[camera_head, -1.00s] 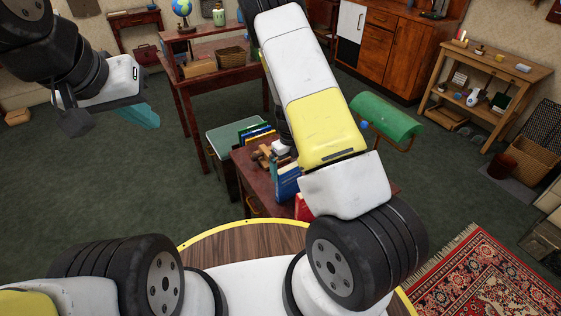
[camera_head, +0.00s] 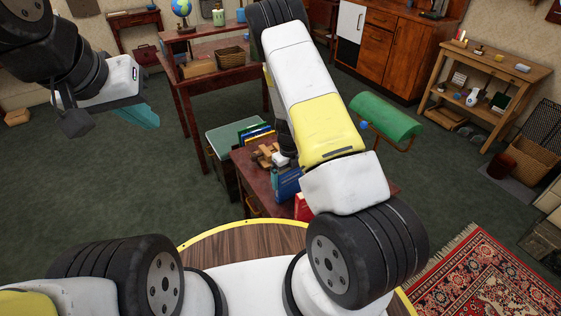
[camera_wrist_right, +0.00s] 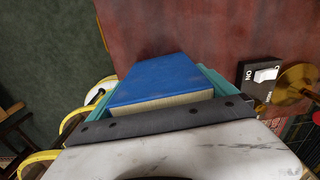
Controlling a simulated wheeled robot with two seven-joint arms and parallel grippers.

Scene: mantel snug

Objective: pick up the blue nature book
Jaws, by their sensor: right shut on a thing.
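In the right wrist view, a blue book (camera_wrist_right: 160,78) with cream page edges lies between the teal fingers of my right gripper (camera_wrist_right: 168,88), which is shut on it. Its title cannot be read there. In the head view, blue book covers (camera_head: 287,182) show on the dark red table (camera_head: 256,180), partly behind my right arm. My right gripper is mostly hidden there by its own arm. My left gripper (camera_head: 142,115) is raised at the left over the floor, well away from the table. Its teal fingers show, but their gap does not.
A red book (camera_head: 303,207) stands near the blue covers. A wooden toy (camera_head: 264,155) lies on the table behind them. A box with several books (camera_head: 256,136) stands at the table's far left.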

